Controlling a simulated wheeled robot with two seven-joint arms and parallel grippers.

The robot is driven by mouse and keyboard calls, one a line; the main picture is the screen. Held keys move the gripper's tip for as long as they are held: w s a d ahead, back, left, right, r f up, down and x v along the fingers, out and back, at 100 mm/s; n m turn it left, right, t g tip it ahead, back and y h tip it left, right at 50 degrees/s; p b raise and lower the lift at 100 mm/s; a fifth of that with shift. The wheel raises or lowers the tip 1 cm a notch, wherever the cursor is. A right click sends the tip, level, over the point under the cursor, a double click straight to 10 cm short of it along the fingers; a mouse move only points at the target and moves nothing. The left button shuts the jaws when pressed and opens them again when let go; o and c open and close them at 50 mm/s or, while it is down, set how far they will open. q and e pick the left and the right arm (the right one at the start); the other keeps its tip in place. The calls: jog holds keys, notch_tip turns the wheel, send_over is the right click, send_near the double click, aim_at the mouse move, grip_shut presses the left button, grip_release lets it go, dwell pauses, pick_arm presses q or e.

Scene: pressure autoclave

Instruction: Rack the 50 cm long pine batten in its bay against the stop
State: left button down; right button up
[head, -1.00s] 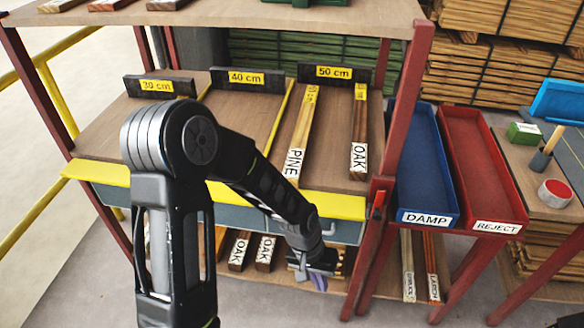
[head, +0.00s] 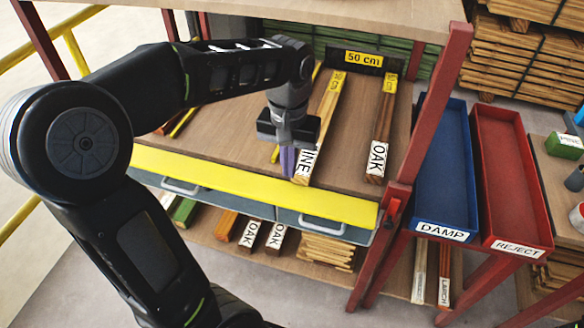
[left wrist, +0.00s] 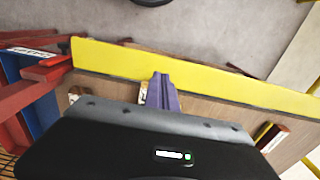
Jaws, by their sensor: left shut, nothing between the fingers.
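The pine batten (head: 325,113) lies lengthwise in the bay marked 50 cm, with its labelled front end near the shelf's front edge. Its yellow-tipped far end is close to the dark stop (head: 352,64); I cannot tell whether they touch. An oak batten (head: 381,132) lies to its right in the same bay. My left gripper (head: 285,160) is shut and empty, its purple fingers just left of the pine batten's front end, partly covering the label. In the left wrist view the shut fingers (left wrist: 162,95) are beside the batten's end (left wrist: 144,91). My right gripper is not in view.
A yellow strip (head: 250,185) edges the shelf front. A red post (head: 428,110) stands right of the bay, with blue DAMP (head: 444,180) and red REJECT (head: 512,180) trays beyond it. More battens lie on the lower shelf.

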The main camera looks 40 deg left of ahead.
aim_at(295, 190)
pick_arm(q)
notch_tip(295, 190, down, 9)
jog(key=shift+f, duration=0.1)
jog(key=w, duration=0.1)
jog(key=w+a+p, duration=0.1)
jog(key=w, duration=0.1)
jog(key=shift+w+a, duration=0.15)
jog(key=shift+w, duration=0.25)
